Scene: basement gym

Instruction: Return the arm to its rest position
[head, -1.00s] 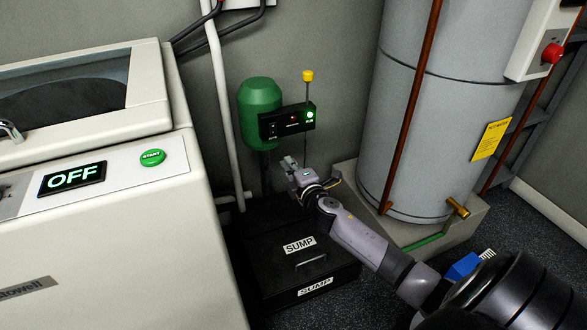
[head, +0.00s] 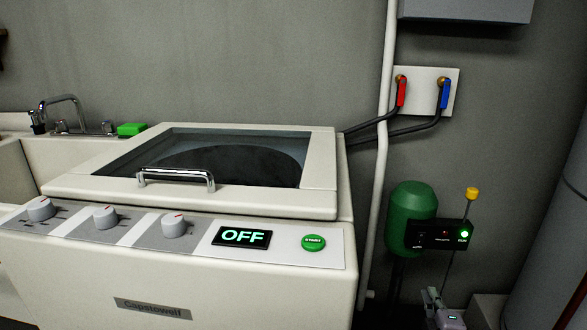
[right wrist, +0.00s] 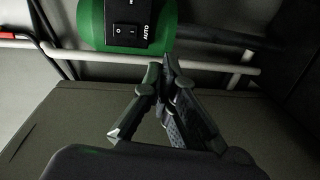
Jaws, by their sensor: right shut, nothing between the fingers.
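My right gripper (head: 433,294) shows at the bottom right of the head view, below the black control box (head: 437,235) on the green pump (head: 410,203). Only its end and a bit of the wrist are in the picture; the rest of the arm is out of frame. In the right wrist view the gripper's fingers (right wrist: 161,72) meet at the tips, shut and empty. Ahead of them are the green pump body (right wrist: 90,25) and the control box with its AUTO switch (right wrist: 131,32). The gripper looks apart from the box. My left gripper is not in view.
A white washer (head: 90,270) reading OFF, with a glass lid, fills the left and middle. A white pipe (head: 380,190) runs down beside the pump. Red (head: 402,92) and blue (head: 444,93) valve handles are on the wall. A grey tank (head: 550,240) stands at right.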

